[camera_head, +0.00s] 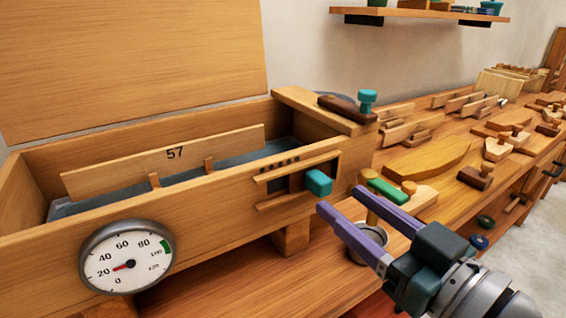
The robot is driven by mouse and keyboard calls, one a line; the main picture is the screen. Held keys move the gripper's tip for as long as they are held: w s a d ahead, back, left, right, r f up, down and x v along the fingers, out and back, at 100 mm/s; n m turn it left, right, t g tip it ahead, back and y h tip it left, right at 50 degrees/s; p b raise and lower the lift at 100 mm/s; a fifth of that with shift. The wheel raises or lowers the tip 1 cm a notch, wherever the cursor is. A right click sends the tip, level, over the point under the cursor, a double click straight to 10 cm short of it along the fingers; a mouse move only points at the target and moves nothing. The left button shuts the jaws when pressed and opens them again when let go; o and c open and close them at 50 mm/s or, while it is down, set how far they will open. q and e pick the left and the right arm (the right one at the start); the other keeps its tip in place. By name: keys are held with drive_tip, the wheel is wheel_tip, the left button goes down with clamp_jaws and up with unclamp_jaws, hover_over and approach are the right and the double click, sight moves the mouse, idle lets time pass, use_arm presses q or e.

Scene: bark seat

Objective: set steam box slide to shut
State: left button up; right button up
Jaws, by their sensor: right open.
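The steam box (215,207) is a long wooden box at the left, its lid (130,60) raised. On its front, near the right end, the slide sits between two wooden rails, with a teal knob (318,182) at the right end of the rails. A dark opening (277,187) shows left of the knob, with several small dark holes above it. My right gripper (340,199) is open and empty, its two purple fingers pointing at the knob from the lower right, close to it. I cannot tell if they touch. My left gripper is not in view.
A round gauge (127,257) on the box front reads near 20. A metal cup (367,243) is behind my right fingers. Wooden planes and tools fill the bench (452,208) at the right.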

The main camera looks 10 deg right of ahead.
sight(327, 189)
drive_tip(key=shift+x, duration=2.4)
drive_tip(key=shift+c, duration=0.3)
clamp_jaws()
